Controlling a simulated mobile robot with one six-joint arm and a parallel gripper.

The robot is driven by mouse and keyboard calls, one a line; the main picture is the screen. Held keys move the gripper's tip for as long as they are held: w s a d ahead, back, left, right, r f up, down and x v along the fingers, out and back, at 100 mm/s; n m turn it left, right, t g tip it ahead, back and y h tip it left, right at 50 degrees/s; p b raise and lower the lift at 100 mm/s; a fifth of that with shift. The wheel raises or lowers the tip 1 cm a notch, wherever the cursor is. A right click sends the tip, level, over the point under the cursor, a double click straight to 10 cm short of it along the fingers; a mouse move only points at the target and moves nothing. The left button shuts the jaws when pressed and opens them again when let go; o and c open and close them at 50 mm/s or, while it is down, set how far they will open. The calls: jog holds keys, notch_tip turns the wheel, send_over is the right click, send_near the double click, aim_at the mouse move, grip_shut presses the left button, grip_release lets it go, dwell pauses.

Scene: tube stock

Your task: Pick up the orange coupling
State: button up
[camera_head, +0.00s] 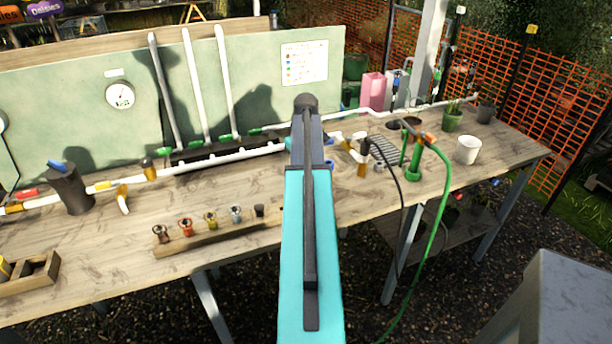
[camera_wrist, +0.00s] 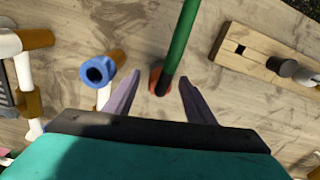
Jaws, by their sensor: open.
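The orange coupling (camera_wrist: 154,77) shows in the wrist view between my fingertips, small and partly covered by the end of a green pipe (camera_wrist: 182,38). I cannot tell whether pipe and coupling are joined. My gripper (camera_wrist: 159,80) is open, its two pale purple fingers spread on either side of the coupling. No grip shows, and the height gap to the coupling is hard to judge. In the head view my turquoise arm reaches over the workbench (camera_head: 215,205) and hides the gripper and this spot.
In the wrist view a blue fitting (camera_wrist: 98,71) lies close beside the left finger. A wooden rack (camera_wrist: 255,58) with a black fitting (camera_wrist: 283,67) is at the right. White pipes with brown fittings (camera_wrist: 36,39) are at the left. A green hose (camera_head: 437,225) hangs off the bench front.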

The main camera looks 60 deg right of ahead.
jog(key=shift+f, duration=0.55)
jog(key=shift+c, duration=0.3)
jog(key=c, duration=1.1)
